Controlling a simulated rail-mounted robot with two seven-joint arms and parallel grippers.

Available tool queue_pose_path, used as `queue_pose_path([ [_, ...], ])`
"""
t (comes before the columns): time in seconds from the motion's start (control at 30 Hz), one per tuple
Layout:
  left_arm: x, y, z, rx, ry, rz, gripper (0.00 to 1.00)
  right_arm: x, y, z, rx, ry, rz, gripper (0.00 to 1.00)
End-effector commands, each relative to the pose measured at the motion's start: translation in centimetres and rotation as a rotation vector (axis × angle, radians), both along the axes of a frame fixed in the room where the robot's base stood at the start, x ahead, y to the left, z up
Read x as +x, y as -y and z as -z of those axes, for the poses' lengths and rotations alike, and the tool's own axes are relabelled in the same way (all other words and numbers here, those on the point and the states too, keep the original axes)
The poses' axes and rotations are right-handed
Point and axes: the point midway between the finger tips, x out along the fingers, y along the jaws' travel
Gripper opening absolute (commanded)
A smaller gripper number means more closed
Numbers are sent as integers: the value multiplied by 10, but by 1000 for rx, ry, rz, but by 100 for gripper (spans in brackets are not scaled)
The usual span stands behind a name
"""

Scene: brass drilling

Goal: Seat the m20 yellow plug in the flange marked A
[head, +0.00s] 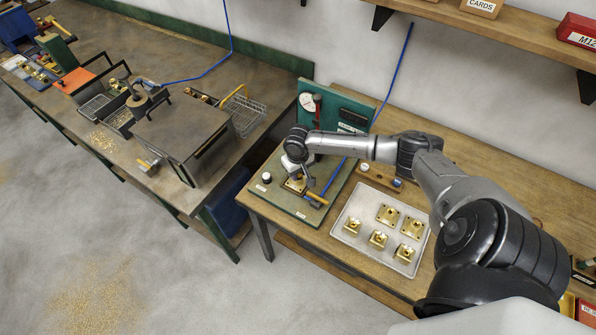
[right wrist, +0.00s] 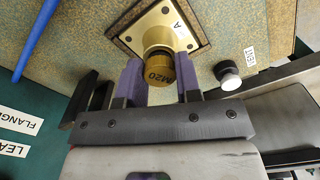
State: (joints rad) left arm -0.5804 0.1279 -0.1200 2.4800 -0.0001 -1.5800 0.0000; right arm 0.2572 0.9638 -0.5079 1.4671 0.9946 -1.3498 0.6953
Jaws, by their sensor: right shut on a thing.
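The m20 plug (right wrist: 160,69) is a yellow-brass cap with M20 on its side, between the purple-padded fingers of my right gripper (right wrist: 160,78). The gripper is shut on it. The flange marked A (right wrist: 127,40) is a square brass plate with a raised round collar on a dark square base. The plug is in line with the collar and appears to meet it; how deep it sits cannot be told. In the head view the right gripper (head: 297,167) is over the flange (head: 292,187) on the green board, hiding the plug. My left gripper is not in view.
A black-and-white knob (right wrist: 228,75) stands beside the flange near a TEST label. A gauge panel (head: 340,110) stands behind. A pale tray (head: 349,212) with several brass flanges is at right.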

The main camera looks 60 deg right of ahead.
Motion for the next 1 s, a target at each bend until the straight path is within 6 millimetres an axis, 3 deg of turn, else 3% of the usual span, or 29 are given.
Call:
queue_pose_path([
  [1.0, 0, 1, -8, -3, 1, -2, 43, 0, 0, 5, -1, 0, 0, 9],
])
